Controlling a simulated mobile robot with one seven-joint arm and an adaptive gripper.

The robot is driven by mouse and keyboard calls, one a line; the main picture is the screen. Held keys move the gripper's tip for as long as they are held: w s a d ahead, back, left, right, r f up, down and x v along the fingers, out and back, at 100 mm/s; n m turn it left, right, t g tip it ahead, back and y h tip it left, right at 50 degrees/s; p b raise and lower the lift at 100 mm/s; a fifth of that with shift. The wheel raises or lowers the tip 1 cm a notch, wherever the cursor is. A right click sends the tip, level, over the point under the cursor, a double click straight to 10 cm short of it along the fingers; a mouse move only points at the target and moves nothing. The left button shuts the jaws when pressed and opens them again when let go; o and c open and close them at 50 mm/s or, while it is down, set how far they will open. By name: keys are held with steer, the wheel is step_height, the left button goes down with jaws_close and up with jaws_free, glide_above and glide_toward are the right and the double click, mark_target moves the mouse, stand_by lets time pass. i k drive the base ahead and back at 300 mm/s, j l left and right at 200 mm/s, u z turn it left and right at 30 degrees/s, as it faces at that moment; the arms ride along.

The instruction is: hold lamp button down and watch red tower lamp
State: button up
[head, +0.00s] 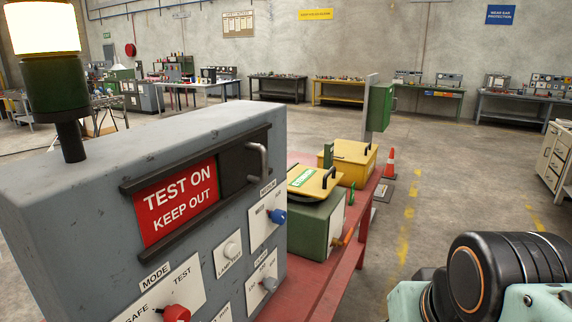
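A grey control box (85,190) fills the left of the head view. On its front is a white round button (232,248) with a "LAMP" label under it, partly hard to read. Nothing touches the button. A tower lamp stands on the box's top left, on a black post. Its upper section (42,27) glows pale yellow-white and is cut by the top edge. The section below it (55,84) is dark green and unlit. No red lamp section shows. My gripper is not in view; only part of my arm shows at the lower right.
The box has a red "TEST ON KEEP OUT" sign (177,200), a red MODE knob (176,313), a blue knob (278,217) and a grey knob (270,284). Green and yellow boxes (352,162) stand behind on a red bench (345,262).

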mark_target(230, 251)
steer(key=j+u, duration=0.1)
steer(key=u, duration=1.15)
steer(key=i+l, duration=0.05)
